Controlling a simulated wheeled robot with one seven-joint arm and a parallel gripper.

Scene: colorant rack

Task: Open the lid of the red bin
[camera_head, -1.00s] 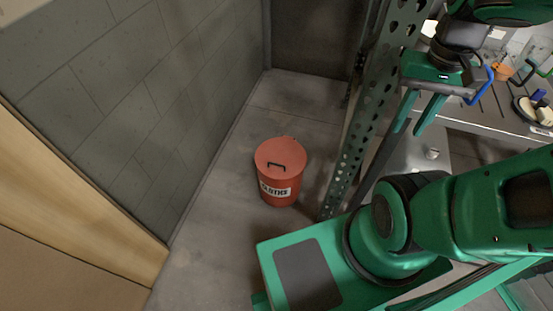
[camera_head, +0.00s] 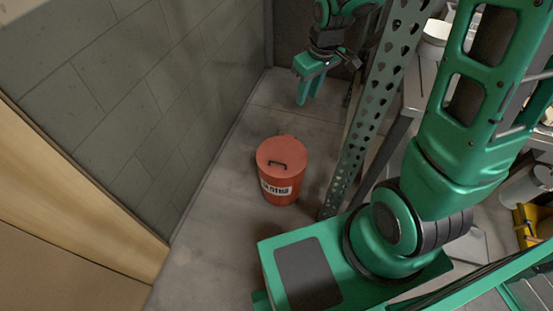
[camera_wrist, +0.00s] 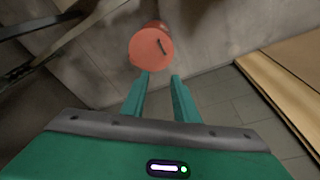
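The red bin (camera_head: 279,188) stands upright on the floor between the wall and the metal rack, with a white label on its side.
A perforated green rack post (camera_head: 365,125) stands close to the right of the bin. A grey block wall (camera_head: 130,90) is on the left, with a light wooden panel (camera_head: 75,190) in front of it. The floor around the bin is clear.

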